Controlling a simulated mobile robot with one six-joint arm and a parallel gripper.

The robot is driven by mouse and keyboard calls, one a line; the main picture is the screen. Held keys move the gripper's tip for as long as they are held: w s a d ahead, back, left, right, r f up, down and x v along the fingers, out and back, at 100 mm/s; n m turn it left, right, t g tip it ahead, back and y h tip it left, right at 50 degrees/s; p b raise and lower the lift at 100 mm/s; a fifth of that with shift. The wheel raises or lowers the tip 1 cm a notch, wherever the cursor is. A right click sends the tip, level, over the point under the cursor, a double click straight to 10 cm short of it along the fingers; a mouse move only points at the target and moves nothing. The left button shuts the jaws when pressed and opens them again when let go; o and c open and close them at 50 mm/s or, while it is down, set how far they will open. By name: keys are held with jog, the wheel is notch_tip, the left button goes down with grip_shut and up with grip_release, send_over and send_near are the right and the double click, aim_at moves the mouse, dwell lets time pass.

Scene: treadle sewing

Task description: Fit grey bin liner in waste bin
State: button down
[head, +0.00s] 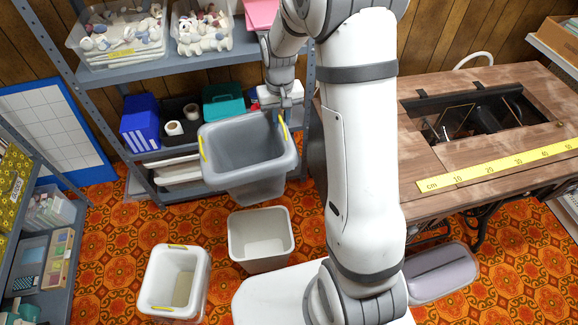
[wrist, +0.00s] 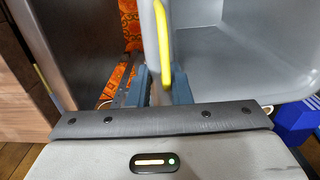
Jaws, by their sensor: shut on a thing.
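The grey bin liner (head: 246,152), a translucent tub with yellow strips on its rim, hangs in the air in front of the shelf, slightly tilted. My gripper (head: 278,114) is shut on its right rim beside a yellow strip. In the wrist view, my gripper's fingers (wrist: 163,88) straddle the wall of the grey bin liner (wrist: 240,55), and its hollow inside shows at the right. A pale grey waste bin (head: 260,240) stands upright and open on the floor, below and apart from the liner. It looks empty inside.
A white bin with yellow strips (head: 173,283) stands left of the waste bin. The metal shelf (head: 125,76) with boxes is behind, the wooden sewing table (head: 440,180) is at right. A lidded grey container (head: 440,272) lies under the table.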

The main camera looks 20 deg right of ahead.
jog(key=m+y+b, duration=0.1)
jog(key=b, duration=0.1)
send_over(288, 219)
notch_tip(288, 219, down, 12)
notch_tip(288, 219, down, 26)
jog(key=b, duration=2.1)
jog(key=shift+d+r, duration=0.15)
jog(key=shift+r, duration=0.05)
jog(key=shift+f+b, duration=0.85)
jog(key=shift+f, duration=0.4)
jog(key=c, duration=1.2)
grip_release()
jog(key=shift+c, duration=0.2)
notch_tip(288, 219, up, 8)
jog(key=p, duration=0.4)
jog(key=shift+d+f, duration=0.15)
jog(key=shift+d, duration=0.15)
